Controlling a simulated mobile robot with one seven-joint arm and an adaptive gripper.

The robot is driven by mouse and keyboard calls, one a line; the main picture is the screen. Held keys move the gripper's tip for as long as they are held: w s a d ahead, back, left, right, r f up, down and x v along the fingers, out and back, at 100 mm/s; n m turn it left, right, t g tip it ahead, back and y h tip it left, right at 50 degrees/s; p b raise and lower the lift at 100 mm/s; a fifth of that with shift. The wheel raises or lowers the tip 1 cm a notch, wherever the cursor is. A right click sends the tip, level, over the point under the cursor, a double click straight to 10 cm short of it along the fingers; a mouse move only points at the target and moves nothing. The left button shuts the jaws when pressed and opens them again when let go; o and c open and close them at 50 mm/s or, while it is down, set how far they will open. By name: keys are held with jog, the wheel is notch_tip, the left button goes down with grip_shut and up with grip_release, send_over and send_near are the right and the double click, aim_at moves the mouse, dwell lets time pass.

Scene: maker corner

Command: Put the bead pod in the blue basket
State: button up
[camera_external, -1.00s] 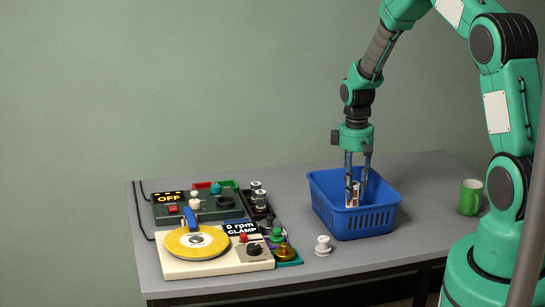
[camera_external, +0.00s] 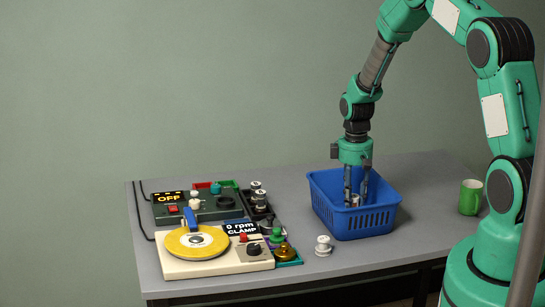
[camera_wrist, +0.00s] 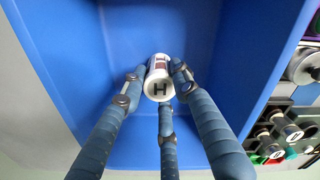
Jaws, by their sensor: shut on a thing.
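The bead pod (camera_wrist: 158,80) is a small white cylinder with a dark H on its end and a brownish mark on its side. My gripper (camera_wrist: 159,82) is shut on it, with fingers around its sides. In the external view my gripper (camera_external: 356,198) points down inside the blue basket (camera_external: 362,222), and the pod (camera_external: 355,201) shows partly between the fingers. The basket wall (camera_wrist: 60,70) surrounds the pod in the wrist view. Whether the pod touches the basket floor I cannot tell.
A white spool (camera_external: 323,246) stands just left of the basket. A green mug (camera_external: 470,197) stands to its right. Further left are a machine with a yellow disc (camera_external: 195,242), a dark OFF box (camera_external: 170,212) and several small pods and knobs. The back of the table is clear.

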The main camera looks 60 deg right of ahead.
aim_at(352, 195)
jog(key=o, duration=1.1)
jog(key=shift+o, duration=0.2)
jog(key=shift+r, duration=0.1)
notch_tip(352, 195, up, 12)
jog(key=p, duration=0.1)
jog(key=shift+p, duration=0.35)
